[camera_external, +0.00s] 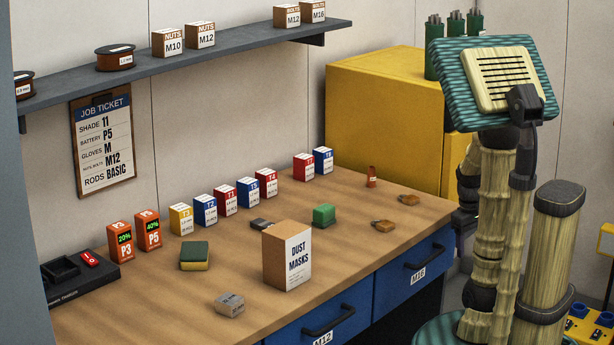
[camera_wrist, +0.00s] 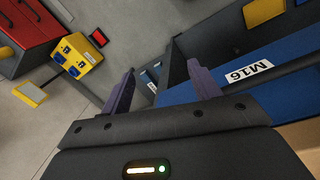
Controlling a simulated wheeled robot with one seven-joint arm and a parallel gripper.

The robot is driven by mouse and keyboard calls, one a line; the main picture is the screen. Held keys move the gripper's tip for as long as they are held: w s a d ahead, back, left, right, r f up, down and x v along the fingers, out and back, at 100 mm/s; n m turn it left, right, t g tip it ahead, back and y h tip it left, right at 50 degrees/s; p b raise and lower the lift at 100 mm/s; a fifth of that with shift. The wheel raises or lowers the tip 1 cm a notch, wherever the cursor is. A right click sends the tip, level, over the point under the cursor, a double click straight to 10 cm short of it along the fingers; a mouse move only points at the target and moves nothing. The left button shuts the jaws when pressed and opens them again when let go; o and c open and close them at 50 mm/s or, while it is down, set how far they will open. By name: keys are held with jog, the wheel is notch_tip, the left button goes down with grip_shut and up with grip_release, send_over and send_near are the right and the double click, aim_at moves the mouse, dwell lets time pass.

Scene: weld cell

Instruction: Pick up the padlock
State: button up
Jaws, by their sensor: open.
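Two small brown-orange pieces lie on the right part of the workbench in the external view: one nearer the front (camera_external: 384,225) and one farther back (camera_external: 408,199). Both look padlock-like, but they are too small to tell for sure which is the padlock. My gripper (camera_wrist: 160,86) is open and empty in the wrist view, its two dark fingers apart beside the blue M16 drawer (camera_wrist: 238,74). No padlock shows in the wrist view. In the external view my arm stands at the right and I cannot make out the fingers clearly.
The workbench (camera_external: 350,260) holds a dust masks box (camera_external: 287,256), a green block (camera_external: 324,215), a sponge (camera_external: 195,256), a grey block (camera_external: 230,304) and a red-orange piece (camera_external: 371,177). A yellow cabinet (camera_external: 385,125) stands behind. A red cabinet (camera_wrist: 25,35) shows in the wrist view.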

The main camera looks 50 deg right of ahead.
jog(key=w+a+r+n+p, duration=0.1)
jog(key=w+a+r+p, duration=0.3)
jog(key=r+p, duration=0.45)
jog(key=w+a+r+p, duration=0.1)
jog(key=w+r+p, duration=0.55)
jog(key=p, duration=0.25)
notch_tip(320, 180, up, 11)
jog(key=n+y+p, duration=0.1)
jog(key=n+p, duration=0.1)
jog(key=p, duration=1.6)
send_over(385, 223)
jog(key=shift+w+d+f+t, duration=0.15)
jog(key=shift+w+d+t, duration=0.15)
jog(key=shift+d+t, duration=0.1)
notch_tip(385, 223, down, 12)
jog(key=shift+a+f+p, duration=0.1)
jog(key=shift+p, duration=1.05)
jog(key=shift+s, duration=0.1)
jog(key=shift+s+a+f+p, duration=0.2)
jog(key=shift+f+p, duration=0.3)
jog(key=shift+f, duration=0.2)
jog(key=shift+s+a+f+p, duration=0.1)
jog(key=shift+a+f+p, duration=0.1)
jog(key=shift+f+p, duration=0.4)
jog(key=shift+f, duration=1.3)
